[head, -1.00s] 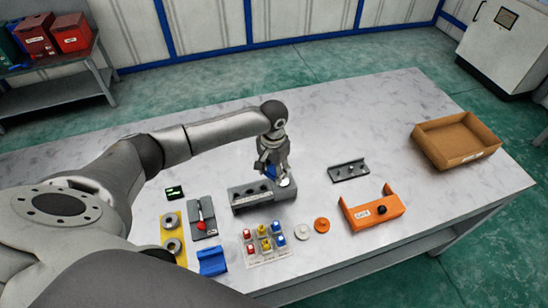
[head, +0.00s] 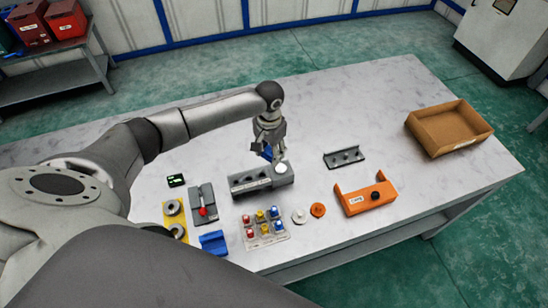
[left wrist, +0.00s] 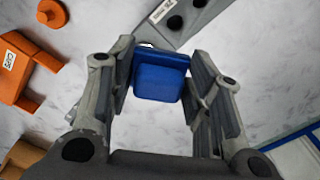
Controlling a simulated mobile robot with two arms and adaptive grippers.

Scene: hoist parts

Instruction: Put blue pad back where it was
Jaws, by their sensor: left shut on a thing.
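The blue pad (left wrist: 160,80) sits between the two fingers of my left gripper (left wrist: 162,85) in the left wrist view. In the head view a bit of the blue pad (head: 265,154) shows at the fingertips of my left gripper (head: 270,153), which is shut on it. The gripper hangs just behind the grey block with holes (head: 247,184); whether the pad touches the block or table cannot be told. A clear rack (head: 266,241) at the front holds several red, yellow and blue pieces. My right gripper is out of view.
A blue block (head: 213,242), yellow plate with rings (head: 176,232) and grey piece with a red handle (head: 202,203) lie at the left front. An orange bracket (head: 368,199), grey holed strip (head: 344,157) and cardboard box (head: 450,130) are to the right. The table's back is clear.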

